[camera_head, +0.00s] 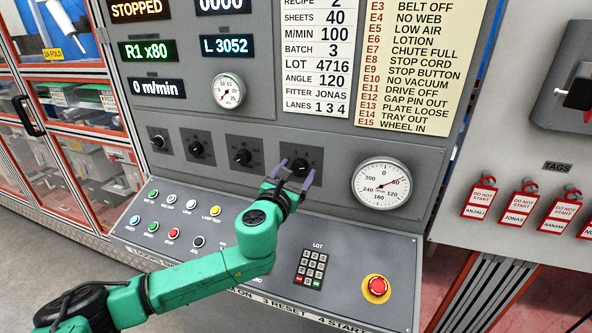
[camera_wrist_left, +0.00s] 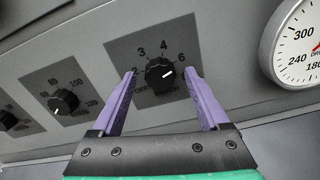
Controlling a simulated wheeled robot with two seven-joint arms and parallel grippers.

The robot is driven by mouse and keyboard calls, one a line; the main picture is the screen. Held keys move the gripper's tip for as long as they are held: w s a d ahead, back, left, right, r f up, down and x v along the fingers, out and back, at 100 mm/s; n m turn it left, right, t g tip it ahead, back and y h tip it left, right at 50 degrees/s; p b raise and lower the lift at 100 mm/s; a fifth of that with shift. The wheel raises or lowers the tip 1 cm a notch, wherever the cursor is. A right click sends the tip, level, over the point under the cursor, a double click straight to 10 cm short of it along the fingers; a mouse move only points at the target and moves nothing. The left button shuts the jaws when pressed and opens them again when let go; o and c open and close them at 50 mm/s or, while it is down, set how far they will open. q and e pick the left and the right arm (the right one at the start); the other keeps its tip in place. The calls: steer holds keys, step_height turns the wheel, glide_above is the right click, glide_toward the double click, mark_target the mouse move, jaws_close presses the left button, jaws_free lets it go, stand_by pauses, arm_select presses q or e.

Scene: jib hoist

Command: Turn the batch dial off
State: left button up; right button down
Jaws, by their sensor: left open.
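The batch dial is a black knob (camera_wrist_left: 160,72) on a dark square plate, with 2, 3, 4 and 6 around it and small, partly blurred lettering below. Its white mark lies on the right side of the knob, roughly towards the 6. The dial also shows in the head view (camera_head: 300,166), at the right end of a row of knobs. My left gripper (camera_head: 293,174) is open in front of it. In the left wrist view its purple fingers (camera_wrist_left: 160,85) are spread to either side of the knob, with visible gaps. My right gripper is out of view.
Other knobs (camera_head: 242,157) sit to the left of the dial, and a round gauge (camera_head: 382,186) is to its right. Below is a sloping desk with buttons, a keypad (camera_head: 311,267) and a red stop button (camera_head: 377,287). Red tags (camera_head: 520,205) hang at the right.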

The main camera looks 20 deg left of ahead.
arm_select(q)
steer(key=c, duration=0.4)
jaws_close()
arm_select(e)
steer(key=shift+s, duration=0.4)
